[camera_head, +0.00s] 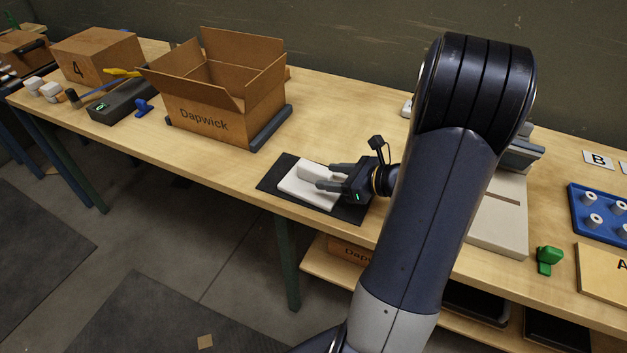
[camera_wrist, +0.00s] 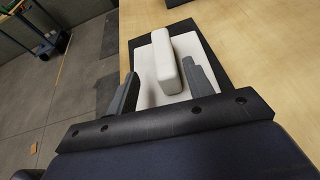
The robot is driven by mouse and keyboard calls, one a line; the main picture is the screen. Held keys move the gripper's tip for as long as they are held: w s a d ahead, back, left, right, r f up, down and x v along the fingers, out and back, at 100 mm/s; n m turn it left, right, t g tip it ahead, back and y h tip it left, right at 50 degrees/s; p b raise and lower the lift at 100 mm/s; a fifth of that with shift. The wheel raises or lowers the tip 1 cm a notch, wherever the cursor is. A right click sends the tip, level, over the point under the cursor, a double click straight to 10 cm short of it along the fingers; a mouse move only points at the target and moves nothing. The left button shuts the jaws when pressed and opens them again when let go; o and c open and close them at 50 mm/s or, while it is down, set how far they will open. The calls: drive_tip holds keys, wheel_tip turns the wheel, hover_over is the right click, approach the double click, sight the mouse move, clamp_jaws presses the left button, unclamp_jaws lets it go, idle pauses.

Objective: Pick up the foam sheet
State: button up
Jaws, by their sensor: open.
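The white foam sheet (camera_head: 312,191) lies flat on a black mat (camera_head: 276,179) near the table's front edge. A raised white bar (camera_head: 307,173) runs along its top; I cannot tell whether the two are one piece. In the wrist view, the sheet (camera_wrist: 185,45) lies beneath and the bar (camera_wrist: 164,60) stands up between my fingers. My gripper (camera_head: 322,176) is open over the sheet, with one finger on each side of the bar. In the wrist view, my gripper (camera_wrist: 163,70) shows gaps beside the bar. My fingers hide part of the sheet.
An open cardboard box (camera_head: 212,110) marked Dapwick stands on the table left of the mat. Right of my arm are a pale flat block (camera_head: 499,222), a green item (camera_head: 549,259) and a blue tray (camera_head: 577,203) of rolls. Bare table lies between the box and mat.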

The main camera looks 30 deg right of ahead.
sight(315, 172)
drive_tip(key=shift+w+d+x, duration=0.1)
drive_tip(key=shift+d+x, duration=0.05)
drive_tip(key=shift+x, duration=1.3)
drive_tip(key=shift+w+d+x, duration=0.15)
drive_tip(key=shift+x, duration=1.3)
drive_tip(key=shift+r, duration=0.1)
drive_tip(key=shift+c, duration=0.2)
drive_tip(key=c, duration=1)
